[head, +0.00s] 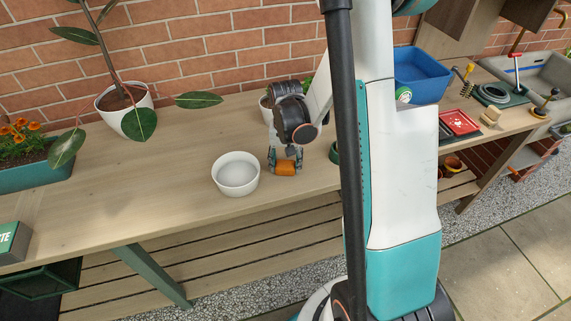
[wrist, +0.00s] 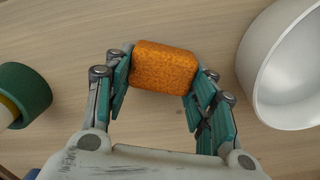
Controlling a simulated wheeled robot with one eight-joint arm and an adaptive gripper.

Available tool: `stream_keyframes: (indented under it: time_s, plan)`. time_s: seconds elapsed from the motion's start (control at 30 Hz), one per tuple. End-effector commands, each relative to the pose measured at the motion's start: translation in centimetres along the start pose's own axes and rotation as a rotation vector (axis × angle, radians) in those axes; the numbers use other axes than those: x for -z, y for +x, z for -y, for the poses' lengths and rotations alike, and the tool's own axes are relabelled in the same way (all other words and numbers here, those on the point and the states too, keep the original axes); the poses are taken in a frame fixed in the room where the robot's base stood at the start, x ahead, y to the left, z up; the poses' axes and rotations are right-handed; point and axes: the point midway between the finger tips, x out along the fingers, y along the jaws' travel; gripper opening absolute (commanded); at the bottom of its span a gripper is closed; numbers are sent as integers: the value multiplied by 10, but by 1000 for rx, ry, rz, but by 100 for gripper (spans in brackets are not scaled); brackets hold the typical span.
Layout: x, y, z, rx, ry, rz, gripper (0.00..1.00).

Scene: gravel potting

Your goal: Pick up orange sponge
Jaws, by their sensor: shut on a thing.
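The orange sponge (head: 285,169) is a small rounded block at the wooden bench, right of the white bowl, in the head view. In the wrist view the sponge (wrist: 163,68) sits between my two teal-padded fingers, which touch its left and right ends. My gripper (head: 285,163) points down and is shut on the sponge. In the wrist view my gripper (wrist: 160,80) shows both fingers around it. I cannot tell whether the sponge still touches the bench top.
The white bowl (head: 236,174) stands close beside my gripper; it also shows in the wrist view (wrist: 262,75). A green round object (wrist: 22,95) lies on the other side. A white pot with a plant (head: 142,116) stands at the back left. The bench (head: 150,190) is clear left of the bowl.

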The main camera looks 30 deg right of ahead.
Motion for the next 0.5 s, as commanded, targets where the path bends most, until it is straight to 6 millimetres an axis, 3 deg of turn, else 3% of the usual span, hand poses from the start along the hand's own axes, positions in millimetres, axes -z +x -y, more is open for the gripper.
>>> stream_keyframes:
  time_s: [0.27,0.5]
  plan:
    - [0,-30,0,0,0,0,32]
    - [-1,-93,0,0,0,0,32]
